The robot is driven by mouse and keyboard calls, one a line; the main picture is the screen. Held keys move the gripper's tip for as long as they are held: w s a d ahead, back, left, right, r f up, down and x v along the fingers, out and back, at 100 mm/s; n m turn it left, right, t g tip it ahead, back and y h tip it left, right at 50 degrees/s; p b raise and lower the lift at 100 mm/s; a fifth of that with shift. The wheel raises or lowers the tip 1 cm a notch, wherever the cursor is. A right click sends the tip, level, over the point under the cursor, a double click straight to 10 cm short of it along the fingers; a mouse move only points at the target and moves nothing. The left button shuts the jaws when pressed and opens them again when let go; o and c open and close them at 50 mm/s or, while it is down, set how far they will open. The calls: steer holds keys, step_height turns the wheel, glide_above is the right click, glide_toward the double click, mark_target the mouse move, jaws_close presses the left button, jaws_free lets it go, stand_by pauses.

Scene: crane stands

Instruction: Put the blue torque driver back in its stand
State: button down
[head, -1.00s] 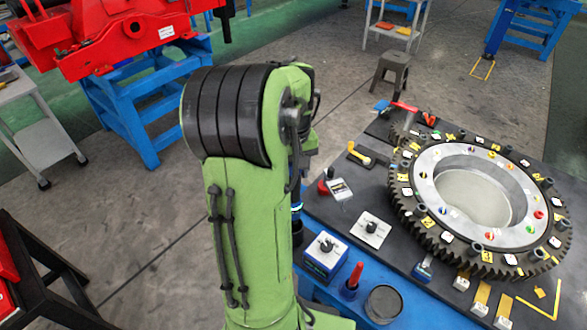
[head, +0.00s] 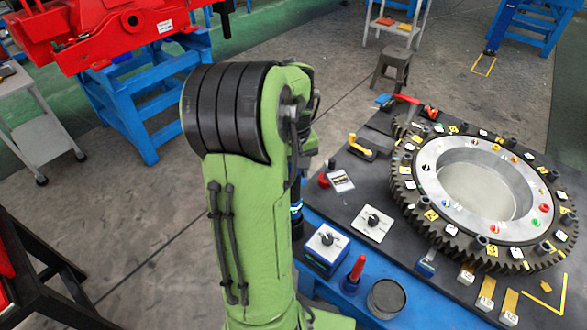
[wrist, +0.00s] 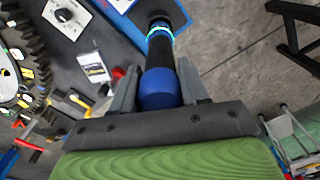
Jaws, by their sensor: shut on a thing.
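The torque driver (wrist: 160,88) has a rounded blue end and a dark shaft with a bright blue-green ring. My gripper (wrist: 156,84) is shut on its blue end, one finger on each side, in the wrist view. In the head view my green arm hides the gripper and most of the driver; only the ringed dark part (head: 297,206) shows at the arm's right edge, by the blue bench edge. A dark cylindrical part continues beyond the ring; I cannot tell whether it is the driver's lower end or a stand around it.
A blue-sided box with a dial (head: 326,249), a blue holder with a red handle (head: 357,270) and a round dark tin (head: 386,298) stand close by on the bench. A large toothed ring (head: 430,215) fills its right side. Open floor lies left of my arm.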

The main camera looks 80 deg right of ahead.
mark_target(293, 184)
steer(key=shift+f+b, duration=1.9)
steer(key=shift+f, duration=0.5)
steer(key=shift+c, duration=2.4)
jaws_free()
step_height(293, 184, up, 5)
steer(key=p, duration=0.4)
steer(key=shift+r, duration=0.15)
step_height(293, 184, up, 16)
steer(key=p, duration=0.4)
